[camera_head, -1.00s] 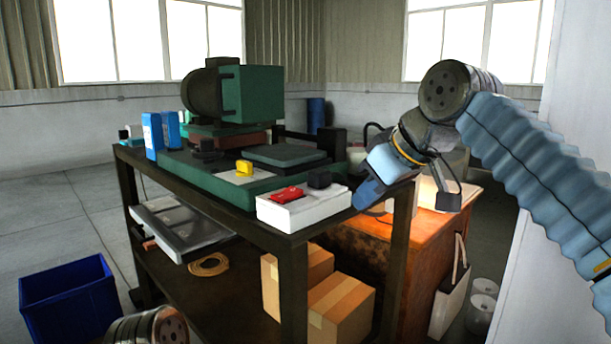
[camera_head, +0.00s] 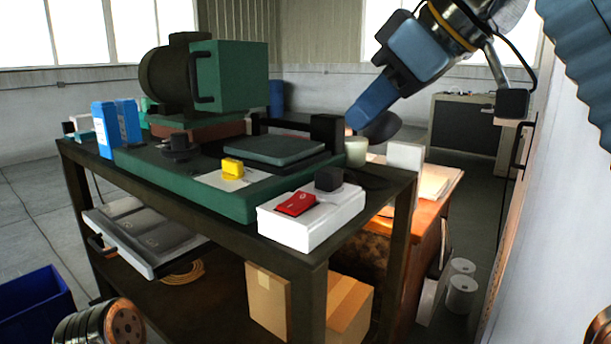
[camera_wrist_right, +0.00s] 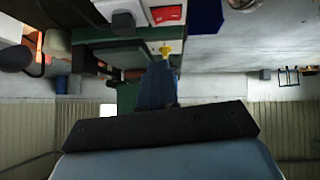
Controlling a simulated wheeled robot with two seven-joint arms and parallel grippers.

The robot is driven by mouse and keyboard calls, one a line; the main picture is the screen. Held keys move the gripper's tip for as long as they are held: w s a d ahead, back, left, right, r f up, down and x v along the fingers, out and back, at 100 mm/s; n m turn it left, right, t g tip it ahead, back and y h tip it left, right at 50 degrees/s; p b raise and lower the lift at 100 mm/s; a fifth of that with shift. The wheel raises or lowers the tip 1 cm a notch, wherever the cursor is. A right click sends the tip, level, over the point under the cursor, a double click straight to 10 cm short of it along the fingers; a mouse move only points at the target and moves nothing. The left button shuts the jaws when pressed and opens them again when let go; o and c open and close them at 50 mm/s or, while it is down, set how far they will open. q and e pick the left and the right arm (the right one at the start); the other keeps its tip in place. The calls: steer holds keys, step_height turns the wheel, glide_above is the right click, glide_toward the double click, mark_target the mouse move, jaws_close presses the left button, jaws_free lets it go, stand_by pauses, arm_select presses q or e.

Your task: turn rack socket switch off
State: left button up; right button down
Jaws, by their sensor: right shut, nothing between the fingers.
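The white rack socket (camera_head: 330,215) lies on the near right corner of the dark rack's top. Its red rocker switch (camera_head: 297,204) is on the left of its top face, with a black plug (camera_head: 328,179) beside it. In the right wrist view the red switch (camera_wrist_right: 166,14) and the black plug (camera_wrist_right: 122,20) show at the top edge. My right gripper (camera_head: 357,120) is shut and empty, with its blue fingers pointing down left, apart from the socket and above and behind it in the picture. Its fingers also show in the right wrist view (camera_wrist_right: 160,70). My left gripper is out of view.
A yellow item (camera_head: 232,167) sits left of the socket. A white block (camera_head: 405,156) and a pale cup (camera_head: 356,151) are behind it. A blue bin (camera_head: 35,303) stands at lower left.

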glide_above(307, 195)
steer(key=s+d, duration=0.2)
steer(key=s, duration=0.1)
step_height(307, 195, down, 7)
steer(key=shift+w+d+r, duration=0.1)
steer(key=shift+d+r, duration=0.05)
steer(key=shift+r, duration=0.05)
steer(key=shift+w+f+b, duration=0.2)
steer(key=shift+f+b, duration=0.25)
steer(key=shift+f, duration=0.7)
steer(key=shift+w+f+b, duration=0.15)
steer(key=shift+f+b, duration=0.25)
steer(key=shift+f, duration=0.7)
